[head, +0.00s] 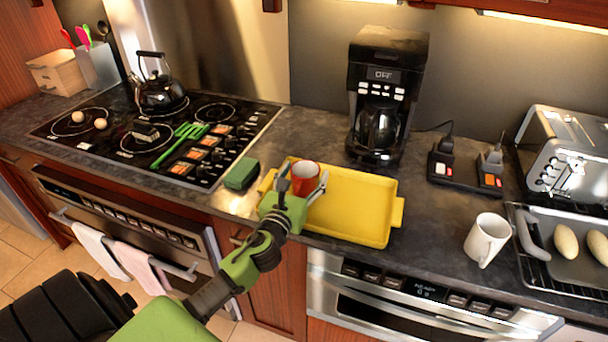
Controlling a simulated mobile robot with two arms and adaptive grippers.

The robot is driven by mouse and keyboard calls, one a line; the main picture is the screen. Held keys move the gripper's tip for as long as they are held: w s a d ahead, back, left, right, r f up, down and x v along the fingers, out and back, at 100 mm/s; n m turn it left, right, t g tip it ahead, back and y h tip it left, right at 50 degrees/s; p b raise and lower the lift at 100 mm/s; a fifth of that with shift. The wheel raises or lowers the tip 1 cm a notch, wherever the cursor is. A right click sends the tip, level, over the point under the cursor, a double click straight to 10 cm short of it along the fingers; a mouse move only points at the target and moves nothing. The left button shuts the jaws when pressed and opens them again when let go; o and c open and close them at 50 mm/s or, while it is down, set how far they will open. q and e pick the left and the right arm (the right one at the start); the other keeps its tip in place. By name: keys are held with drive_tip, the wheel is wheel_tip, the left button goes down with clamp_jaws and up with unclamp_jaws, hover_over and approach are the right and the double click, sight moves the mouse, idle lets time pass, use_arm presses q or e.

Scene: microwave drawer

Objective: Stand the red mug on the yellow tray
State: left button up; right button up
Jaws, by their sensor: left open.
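The red mug (305,176) is at the left part of the yellow tray (352,222) on the dark counter. It looks upright, and its white inside shows at the top. My left gripper (303,186) is open, with one finger on each side of the mug. The gripper's palm hides the mug's lower part, so I cannot tell whether its base touches the tray or whether the fingers touch the mug. My right gripper is not in the view.
A green sponge (241,174) lies just left of the tray. A coffee maker (384,95) stands behind it. A white mug (487,239) and a toaster (566,150) are to the right. The tray's right part is bare. The stove (150,135) is at the left.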

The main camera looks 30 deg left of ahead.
sight(296, 190)
use_arm(q)
drive_tip(key=shift+s+r, duration=0.1)
drive_tip(key=shift+r, duration=0.05)
drive_tip(key=b+v, duration=0.1)
drive_tip(key=v, duration=0.9)
drive_tip(key=shift+b, duration=0.4)
drive_tip(key=shift+v, duration=0.95)
